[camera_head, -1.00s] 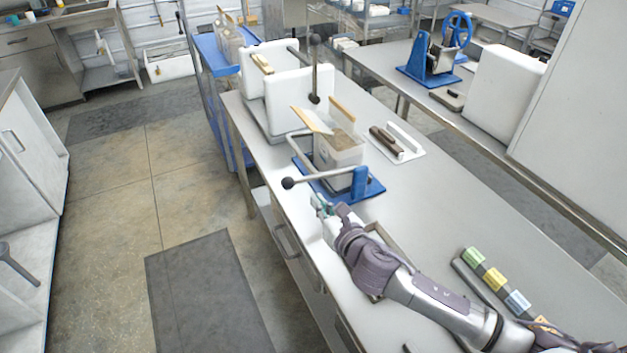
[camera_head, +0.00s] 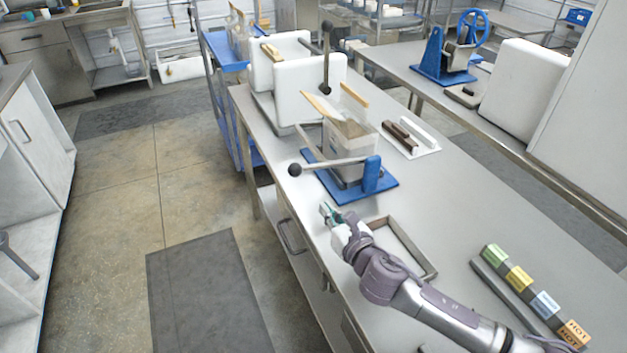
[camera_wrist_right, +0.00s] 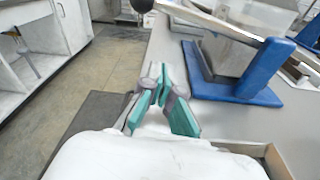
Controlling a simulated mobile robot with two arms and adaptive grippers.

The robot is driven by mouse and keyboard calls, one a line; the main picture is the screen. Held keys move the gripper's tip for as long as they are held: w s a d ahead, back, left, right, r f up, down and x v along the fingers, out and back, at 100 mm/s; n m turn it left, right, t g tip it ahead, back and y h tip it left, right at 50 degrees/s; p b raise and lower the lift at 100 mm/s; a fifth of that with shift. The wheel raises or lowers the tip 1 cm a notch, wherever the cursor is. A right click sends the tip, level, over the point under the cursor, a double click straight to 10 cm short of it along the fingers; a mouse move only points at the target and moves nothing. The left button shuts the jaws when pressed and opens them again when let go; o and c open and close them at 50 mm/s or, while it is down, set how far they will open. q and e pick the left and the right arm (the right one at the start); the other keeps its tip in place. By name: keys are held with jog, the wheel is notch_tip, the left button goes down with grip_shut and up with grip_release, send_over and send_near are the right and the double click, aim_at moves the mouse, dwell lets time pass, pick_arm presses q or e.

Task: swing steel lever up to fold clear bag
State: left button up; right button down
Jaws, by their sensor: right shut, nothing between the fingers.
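The steel lever (camera_head: 335,163) lies low across the front of a blue-based stand (camera_head: 377,187), its black ball knob (camera_head: 295,169) sticking out to the left. The lever also shows at the top of the right wrist view (camera_wrist_right: 205,20). The clear bag (camera_head: 347,158) stands upright on the stand behind the lever, with brown substrate inside and its open top flaring up. My right gripper (camera_head: 329,211) is shut and empty, on the near side of the lever and apart from it. Its teal fingertips (camera_wrist_right: 158,84) show below the knob in the wrist view. My left gripper is out of view.
A shallow tray frame (camera_head: 425,266) lies beside my right forearm. Coloured blocks (camera_head: 520,279) line a rack at the right. A sealer-like brown tool (camera_head: 400,138) on a white plate is behind the stand. White boxes (camera_head: 308,84) stand farther back.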

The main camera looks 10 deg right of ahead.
jog(key=shift+w+a, duration=0.1)
jog(key=shift+w, duration=0.3)
jog(key=x, duration=0.9)
jog(key=shift+w+a+p, duration=0.15)
jog(key=shift+w+p, duration=0.15)
pick_arm(q)
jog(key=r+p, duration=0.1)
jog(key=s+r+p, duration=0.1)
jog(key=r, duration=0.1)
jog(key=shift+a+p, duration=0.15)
jog(key=shift+p, duration=0.15)
pick_arm(e)
jog(key=r, duration=0.2)
jog(key=s+d+r, duration=0.1)
jog(key=shift+r, duration=0.4)
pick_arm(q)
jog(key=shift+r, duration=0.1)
